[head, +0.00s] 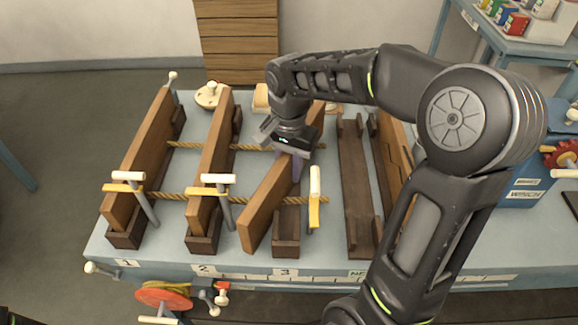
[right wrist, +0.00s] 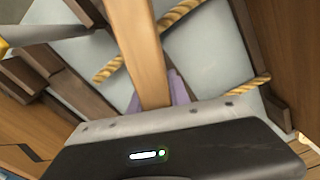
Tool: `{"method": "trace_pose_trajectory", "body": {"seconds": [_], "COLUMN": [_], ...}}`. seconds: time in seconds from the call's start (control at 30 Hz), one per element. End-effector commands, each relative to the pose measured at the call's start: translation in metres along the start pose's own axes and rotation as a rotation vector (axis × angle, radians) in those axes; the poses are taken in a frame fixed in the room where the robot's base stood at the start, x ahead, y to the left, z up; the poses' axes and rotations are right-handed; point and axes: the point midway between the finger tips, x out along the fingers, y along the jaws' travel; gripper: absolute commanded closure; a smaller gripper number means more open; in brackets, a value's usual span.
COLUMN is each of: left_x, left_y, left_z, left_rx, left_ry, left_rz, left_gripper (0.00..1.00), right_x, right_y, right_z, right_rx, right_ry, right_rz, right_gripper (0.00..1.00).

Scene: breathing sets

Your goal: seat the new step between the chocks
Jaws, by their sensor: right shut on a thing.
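The new step (head: 268,208), a light brown plank on edge, is held by my right gripper (head: 290,163) near its far end. In the right wrist view the purple fingers (right wrist: 154,95) are shut on both sides of the plank (right wrist: 142,45). Its near end is just left of the dark chock (head: 286,246) at label 3, slanted and not between the chock walls. I cannot tell whether it touches the chock. The far chock is hidden by my gripper.
Two steps (head: 146,158) (head: 214,155) stand in chocks at 1 and 2, with yellow clamps (head: 128,188) (head: 218,191). Another yellow clamp (head: 314,211) is right of chock 3. Ropes (head: 178,196) cross the table. An empty dark rack (head: 355,190) and a cracked plank (head: 392,150) lie right.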

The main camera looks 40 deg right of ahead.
Motion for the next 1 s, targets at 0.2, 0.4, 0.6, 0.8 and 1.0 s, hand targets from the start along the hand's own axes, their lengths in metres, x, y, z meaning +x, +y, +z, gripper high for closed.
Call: {"method": "trace_pose_trajectory", "body": {"seconds": [0.2,0.4,0.6,0.8,1.0], "left_x": [0.000,0.000,0.000,0.000,0.001], "left_y": [0.000,0.000,0.000,0.000,0.000], "left_z": [0.000,0.000,0.000,0.000,0.000], "left_rx": [0.000,0.000,0.000,0.000,0.000], "left_ry": [0.000,0.000,0.000,0.000,0.000], "left_rz": [0.000,0.000,0.000,0.000,0.000], "left_gripper": [0.56,0.56,0.56,0.56,0.56], "right_x": [0.000,0.000,-0.001,-0.008,-0.036], "right_y": [0.000,0.000,-0.001,-0.001,-0.001], "right_z": [0.000,0.000,0.000,-0.001,-0.001], "right_rx": [0.000,0.000,0.000,0.000,0.000], "right_ry": [0.000,0.000,0.001,0.002,0.005], "right_rz": [0.000,0.000,-0.002,-0.002,-0.006], "right_gripper": [1.00,1.00,1.00,1.00,1.00]}}
